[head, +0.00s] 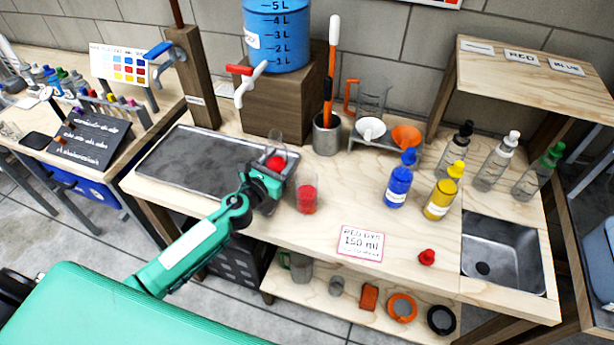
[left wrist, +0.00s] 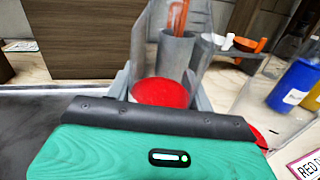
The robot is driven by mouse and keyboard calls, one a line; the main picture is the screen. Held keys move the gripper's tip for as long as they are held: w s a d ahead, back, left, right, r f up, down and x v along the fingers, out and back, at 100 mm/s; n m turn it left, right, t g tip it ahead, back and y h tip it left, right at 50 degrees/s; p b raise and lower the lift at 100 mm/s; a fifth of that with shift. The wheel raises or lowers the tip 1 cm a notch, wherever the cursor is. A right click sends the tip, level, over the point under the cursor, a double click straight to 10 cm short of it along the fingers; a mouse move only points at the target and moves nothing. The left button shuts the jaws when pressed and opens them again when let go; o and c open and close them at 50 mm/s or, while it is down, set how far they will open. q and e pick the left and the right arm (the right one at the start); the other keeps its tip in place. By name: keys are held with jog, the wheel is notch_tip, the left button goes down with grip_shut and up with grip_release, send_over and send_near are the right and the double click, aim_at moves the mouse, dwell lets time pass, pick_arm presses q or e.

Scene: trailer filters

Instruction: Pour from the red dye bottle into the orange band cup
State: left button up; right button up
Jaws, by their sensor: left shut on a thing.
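My left gripper (head: 275,176) is shut on a clear vessel (head: 277,144) with red liquid in it, which I take to be the red dye bottle. In the left wrist view the red liquid (left wrist: 160,92) shows between the fingers; the vessel's lower part is mostly hidden, and its exact tilt is hard to tell. A clear cup (head: 307,193) with red liquid stands on the bench just right of the gripper. It also shows in the left wrist view (left wrist: 262,105). I cannot make out an orange band on it. My right gripper is not in view.
A dark tray (head: 190,160) lies left of the gripper. A blue bottle (head: 398,185), a yellow bottle (head: 440,195), a red cap (head: 427,257) and a "RED DYE 150 ml" card (head: 361,243) are to the right. A blue tank (head: 277,35) with a tap stands behind.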

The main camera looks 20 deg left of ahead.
pick_arm(q)
jog(key=shift+r+m, duration=0.15)
jog(key=shift+m, duration=0.35)
jog(key=shift+a+f+m+b, duration=0.1)
jog(key=shift+f+m+b, duration=0.55)
jog(key=shift+b, duration=0.5)
jog(key=shift+f+m+t+b, duration=0.1)
jog(key=shift+m+t+b, duration=0.2)
jog(key=shift+m+b, duration=0.25)
jog(key=shift+m+h+b, duration=0.4)
jog(key=shift+m+b, duration=0.25)
jog(key=shift+m, duration=1.15)
jog(key=shift+r, duration=0.5)
jog(key=shift+w+a+r+m, duration=0.1)
jog(key=shift+r+m, duration=0.25)
jog(key=shift+m, duration=0.35)
jog(key=shift+a+f+m, duration=0.1)
jog(key=shift+a+m, duration=0.15)
jog(key=shift+m, duration=0.35)
jog(key=shift+w+t, duration=0.1)
jog(key=shift+t, duration=0.2)
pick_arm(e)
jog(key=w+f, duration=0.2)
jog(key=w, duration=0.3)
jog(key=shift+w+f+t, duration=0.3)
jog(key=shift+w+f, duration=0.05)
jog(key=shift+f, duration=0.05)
